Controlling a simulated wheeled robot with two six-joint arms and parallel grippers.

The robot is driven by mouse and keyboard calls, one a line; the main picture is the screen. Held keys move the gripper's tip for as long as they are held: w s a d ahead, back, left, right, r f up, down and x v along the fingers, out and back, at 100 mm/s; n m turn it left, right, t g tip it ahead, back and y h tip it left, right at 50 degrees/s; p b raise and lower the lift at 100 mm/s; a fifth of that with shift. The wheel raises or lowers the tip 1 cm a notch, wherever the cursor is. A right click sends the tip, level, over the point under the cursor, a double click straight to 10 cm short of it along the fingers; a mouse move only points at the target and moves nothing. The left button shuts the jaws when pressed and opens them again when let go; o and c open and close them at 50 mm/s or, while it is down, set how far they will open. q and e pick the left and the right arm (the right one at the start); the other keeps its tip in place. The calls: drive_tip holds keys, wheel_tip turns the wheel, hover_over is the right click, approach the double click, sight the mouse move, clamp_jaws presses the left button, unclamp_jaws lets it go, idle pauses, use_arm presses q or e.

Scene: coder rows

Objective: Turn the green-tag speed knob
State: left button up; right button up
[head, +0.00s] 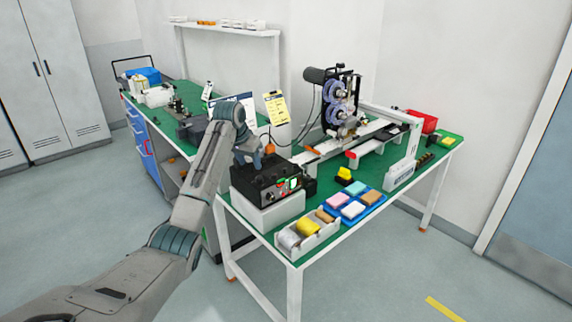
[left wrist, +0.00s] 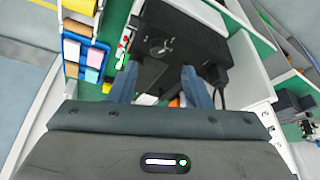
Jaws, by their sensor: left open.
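A black control box (head: 262,181) sits on a white block (head: 270,212) at the table's near left corner. A green tag (head: 295,183) and a red tag (head: 281,184) show on its front panel. The knobs there are too small to tell apart. My left gripper (head: 249,157) is just above the top of the box, fingers pointing down, open and empty. In the left wrist view the box (left wrist: 185,48) lies beyond my two spread blue fingers (left wrist: 157,75), its tagged front toward the left. The green-tag knob is not clear there. My right gripper is not in view.
A white bin (head: 306,240) of rolls and a blue tray (head: 354,203) of coloured blocks lie right of the box. A reel machine (head: 340,105) stands behind, with a yellow sheet (head: 276,108) nearby. A second bench (head: 150,125) is at left; the floor in front is clear.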

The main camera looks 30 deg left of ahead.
sight(259, 177)
use_arm(q)
drive_tip(key=p+x, duration=0.1)
drive_tip(key=x, duration=0.2)
drive_tip(key=p+x, duration=0.1)
drive_tip(key=x, duration=0.1)
drive_tip(key=p+x, duration=0.1)
drive_tip(key=x, duration=0.2)
drive_tip(key=shift+w+d+f, duration=0.1)
drive_tip(key=shift+w+f, duration=0.1)
drive_tip(key=shift+w, duration=0.25)
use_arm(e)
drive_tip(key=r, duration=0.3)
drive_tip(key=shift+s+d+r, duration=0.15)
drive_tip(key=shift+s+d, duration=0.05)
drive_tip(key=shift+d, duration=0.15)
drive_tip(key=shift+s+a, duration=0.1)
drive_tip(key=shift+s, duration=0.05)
use_arm(q)
clamp_jaws()
